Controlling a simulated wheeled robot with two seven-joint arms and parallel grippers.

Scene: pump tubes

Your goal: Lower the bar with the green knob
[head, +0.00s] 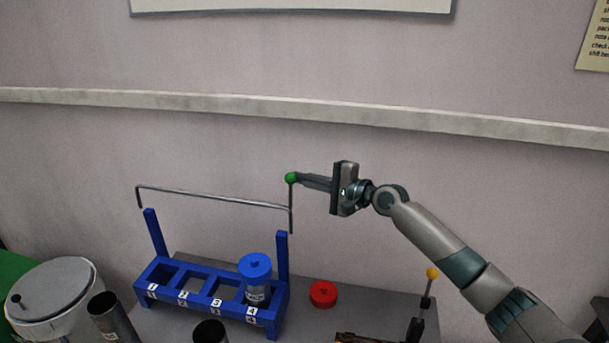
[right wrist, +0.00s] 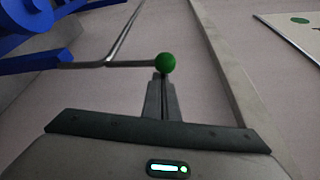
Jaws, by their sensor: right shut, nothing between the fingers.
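The metal bar (head: 213,197) spans above the blue rack (head: 215,310) and is raised clear over its two upright posts. The green knob (head: 291,178) sits at the top of the bar's right end. My right gripper (head: 300,179) is level with the knob, its fingertips right at the knob's right side. In the right wrist view the green knob (right wrist: 165,63) is just beyond the closed fingertips (right wrist: 163,78). The fingers are shut with nothing between them; whether they touch the knob is unclear. My left gripper is out of view.
A blue-capped tube (head: 255,268) stands in slot 4 of the rack. A red cap (head: 323,294) lies to the rack's right, near a stand with a yellow knob (head: 432,273). A round metal pot (head: 60,295) and dark cylinders (head: 108,312) stand at the left.

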